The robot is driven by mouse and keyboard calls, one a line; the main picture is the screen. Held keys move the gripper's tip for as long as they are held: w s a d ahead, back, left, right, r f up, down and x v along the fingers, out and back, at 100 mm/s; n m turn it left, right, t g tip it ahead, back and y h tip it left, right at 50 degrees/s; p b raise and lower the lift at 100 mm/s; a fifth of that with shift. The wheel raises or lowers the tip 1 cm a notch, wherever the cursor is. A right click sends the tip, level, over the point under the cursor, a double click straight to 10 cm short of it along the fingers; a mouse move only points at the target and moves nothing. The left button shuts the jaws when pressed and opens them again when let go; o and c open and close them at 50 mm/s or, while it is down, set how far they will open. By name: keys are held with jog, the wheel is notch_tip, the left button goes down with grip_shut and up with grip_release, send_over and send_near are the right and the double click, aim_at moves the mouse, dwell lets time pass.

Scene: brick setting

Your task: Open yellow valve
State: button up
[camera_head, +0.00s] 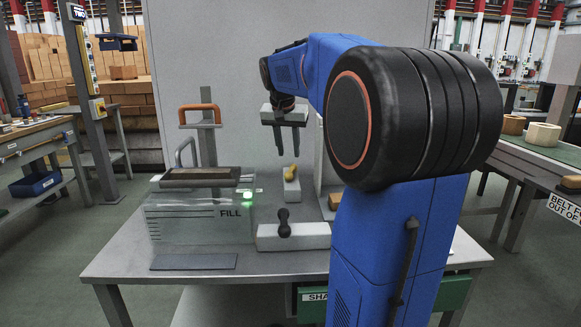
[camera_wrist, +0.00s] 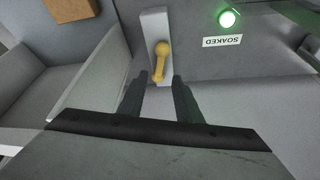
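The yellow valve (camera_head: 290,173) is a small knobbed handle on a pale block (camera_head: 292,188) near the middle of the table. My gripper (camera_head: 288,151) hangs above the valve, pointing down. In the wrist view my gripper's two dark fingers (camera_wrist: 162,82) are apart, with nothing held between them. The valve's lower end lies close to the gap between the fingertips; I cannot tell whether they touch.
A clear tank (camera_head: 185,222) marked FILL stands at left, with a green light (camera_head: 248,196) at its edge. A black-handled valve (camera_head: 284,222) on a white block stands nearer the front. An orange-handled gate (camera_head: 200,115) rises behind. The table's front right is partly hidden by my arm.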

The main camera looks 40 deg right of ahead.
aim_at(291, 169)
jog(key=x, duration=0.8)
jog(key=shift+c, duration=0.3)
grip_shut()
